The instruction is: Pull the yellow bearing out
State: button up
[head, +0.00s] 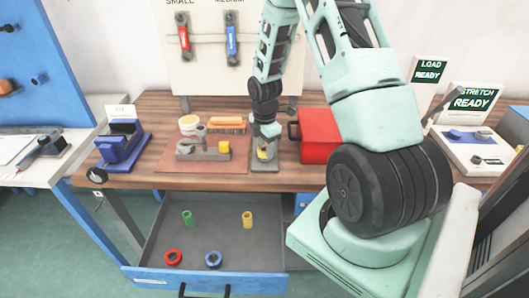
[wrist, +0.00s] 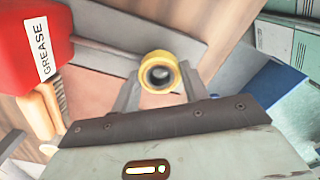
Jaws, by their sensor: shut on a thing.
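My gripper (head: 264,146) points down over a small grey block (head: 265,167) on the workbench. It is shut on a yellow bearing (wrist: 161,72), a hollow ring whose dark bore faces the wrist camera between the two grey fingers. In the head view, a little of the yellow bearing (head: 264,154) shows below the gripper, at the block. I cannot tell whether it is still seated in the block or clear of it. A separate yellow cylinder (head: 247,219) stands in the open drawer.
A red grease box (head: 319,136) stands close to the right of my gripper. To the left, a brown mat (head: 174,168) holds a grey fixture, a brush and a round tub. A blue vise (head: 122,142) is further left. The open drawer (head: 205,275) also holds green, red and blue parts.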

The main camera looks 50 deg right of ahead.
jog(key=shift+r+p, duration=0.9)
jog(key=shift+r, duration=0.15)
jog(key=shift+r, duration=0.2)
jog(key=shift+r+p, duration=2.05)
jog(key=shift+f, duration=0.15)
